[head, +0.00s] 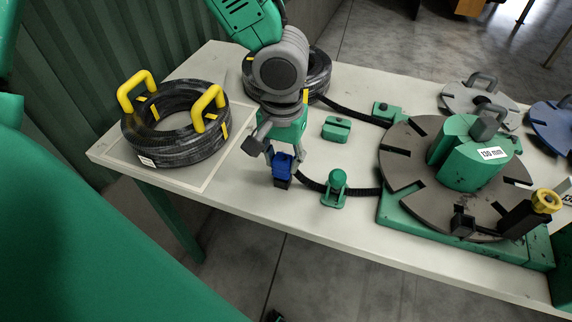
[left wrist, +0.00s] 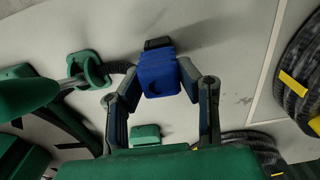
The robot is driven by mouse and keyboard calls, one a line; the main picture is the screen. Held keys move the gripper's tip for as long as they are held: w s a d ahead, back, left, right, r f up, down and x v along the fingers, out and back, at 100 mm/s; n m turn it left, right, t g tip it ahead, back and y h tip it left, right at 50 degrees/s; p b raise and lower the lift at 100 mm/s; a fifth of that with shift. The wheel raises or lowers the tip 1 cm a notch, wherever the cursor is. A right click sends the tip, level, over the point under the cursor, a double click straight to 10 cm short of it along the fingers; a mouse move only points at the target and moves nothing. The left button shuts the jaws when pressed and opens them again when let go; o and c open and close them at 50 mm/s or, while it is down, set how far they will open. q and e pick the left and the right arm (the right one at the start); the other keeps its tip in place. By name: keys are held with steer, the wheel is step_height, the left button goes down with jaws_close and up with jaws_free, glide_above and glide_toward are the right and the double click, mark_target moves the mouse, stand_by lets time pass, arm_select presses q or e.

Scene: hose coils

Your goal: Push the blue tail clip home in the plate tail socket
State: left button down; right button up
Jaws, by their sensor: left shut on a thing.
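The blue tail clip (head: 283,165) hangs at the table's front edge region, with a black end piece below it and the black hose (head: 310,182) running right from it. My left gripper (head: 284,160) is shut on the clip, which also shows between the two fingers in the left wrist view (left wrist: 157,75). The slotted grey round plate (head: 405,170) stands at the right, well apart from the clip. A small black block (head: 463,223) sits at the plate's front edge; I cannot tell whether it is the tail socket. My right gripper is not seen.
A green hose guide (head: 336,190) stands between clip and plate. Green blocks (head: 337,129) lie behind it. A black hose coil with yellow handles (head: 175,130) lies at the left. A yellow-knobbed black clamp (head: 530,214) stands at the plate's right.

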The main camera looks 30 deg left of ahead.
arm_select(q)
steer(key=shift+r, duration=0.35)
steer(key=shift+p, duration=0.3)
steer(key=shift+r+p, duration=1.3)
steer(key=shift+r, duration=0.2)
step_height(320, 180, up, 6)
steer(key=p, duration=0.6)
steer(key=shift+r, duration=0.2)
